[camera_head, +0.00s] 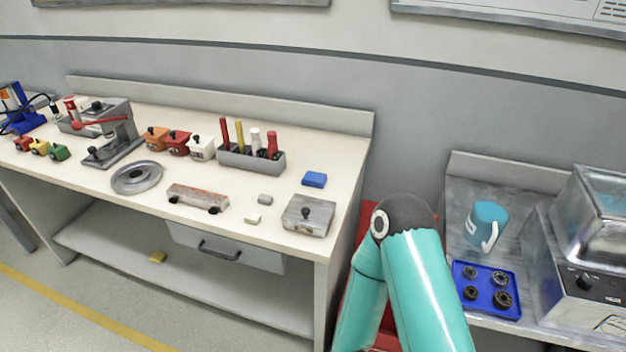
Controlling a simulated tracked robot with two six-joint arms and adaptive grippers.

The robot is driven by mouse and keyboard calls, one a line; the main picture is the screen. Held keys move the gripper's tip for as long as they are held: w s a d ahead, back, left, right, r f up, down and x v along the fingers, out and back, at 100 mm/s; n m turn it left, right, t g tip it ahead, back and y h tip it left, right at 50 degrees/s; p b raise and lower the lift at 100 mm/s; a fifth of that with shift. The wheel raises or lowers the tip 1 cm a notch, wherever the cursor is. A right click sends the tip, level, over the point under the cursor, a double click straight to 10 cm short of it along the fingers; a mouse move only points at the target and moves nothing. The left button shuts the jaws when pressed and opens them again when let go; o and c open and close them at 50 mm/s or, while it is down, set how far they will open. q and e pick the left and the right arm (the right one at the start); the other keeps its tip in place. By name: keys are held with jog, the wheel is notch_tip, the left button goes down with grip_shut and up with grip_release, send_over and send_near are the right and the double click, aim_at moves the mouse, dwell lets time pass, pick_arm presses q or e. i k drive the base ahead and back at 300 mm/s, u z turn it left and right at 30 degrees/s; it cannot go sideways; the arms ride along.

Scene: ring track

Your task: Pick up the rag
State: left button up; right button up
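No thing in view is clearly a rag. A small flat blue piece (314,179) lies on the cream workbench top near its right end, and I cannot tell whether it is a folded cloth or a block. Neither gripper shows.
The workbench (90,185) also holds a grey tool holder (251,159), a metal box (308,215), a toy-like chassis (198,198), a round plate (137,177) and a red-levered press (115,133). At right, a metal table bears a blue tray (487,308), a teal mug (486,225) and a machine (585,255).

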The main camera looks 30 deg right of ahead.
aim_at(314, 179)
jog(key=u, duration=2)
jog(key=i, duration=0.15)
jog(key=z, duration=3.6)
jog(key=k, duration=1)
jog(key=u, duration=0.8)
jog(key=i, duration=1)
jog(key=u, duration=0.1)
